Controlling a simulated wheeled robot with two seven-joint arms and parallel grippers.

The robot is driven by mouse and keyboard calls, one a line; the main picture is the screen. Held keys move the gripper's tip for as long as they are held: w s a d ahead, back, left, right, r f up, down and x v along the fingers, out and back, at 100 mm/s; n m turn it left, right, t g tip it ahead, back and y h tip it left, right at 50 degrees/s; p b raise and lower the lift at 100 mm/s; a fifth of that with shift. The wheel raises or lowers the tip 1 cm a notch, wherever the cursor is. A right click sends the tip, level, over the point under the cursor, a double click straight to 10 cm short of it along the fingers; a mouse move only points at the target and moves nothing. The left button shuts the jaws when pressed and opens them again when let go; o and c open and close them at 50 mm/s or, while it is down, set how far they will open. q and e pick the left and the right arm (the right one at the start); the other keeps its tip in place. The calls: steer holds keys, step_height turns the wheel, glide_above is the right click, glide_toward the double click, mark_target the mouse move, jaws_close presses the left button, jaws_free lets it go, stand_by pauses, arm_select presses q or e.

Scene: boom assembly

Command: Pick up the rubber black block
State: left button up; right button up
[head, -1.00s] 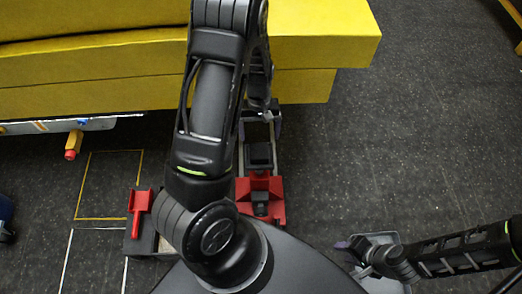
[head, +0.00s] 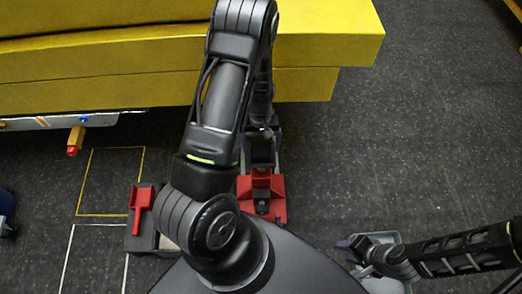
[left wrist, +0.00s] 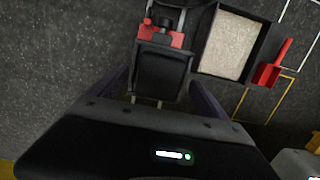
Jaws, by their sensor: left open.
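The black block (head: 262,160) sits on a narrow stand just behind a red fixture (head: 277,196) in the head view. In the left wrist view the block (left wrist: 161,72) is near the picture's middle, with the red fixture beyond it. My left gripper (head: 262,137) is at the block's far side, partly hidden by my arm. In the left wrist view my left gripper (left wrist: 160,92) is open, its two dark fingers on either side of the block. Contact cannot be told. My right gripper (head: 362,250) is at the lower right, its fingers unclear.
A grey bin (head: 384,284) is under my right gripper. A box with a pale inside (left wrist: 228,46) and a red handle (left wrist: 273,66) stands beside the fixture. The large yellow structure (head: 310,55) fills the back.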

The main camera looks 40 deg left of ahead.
arm_select(q)
steer(key=shift+f, duration=0.25)
stand_by(0.4)
steer(key=c, duration=1.7)
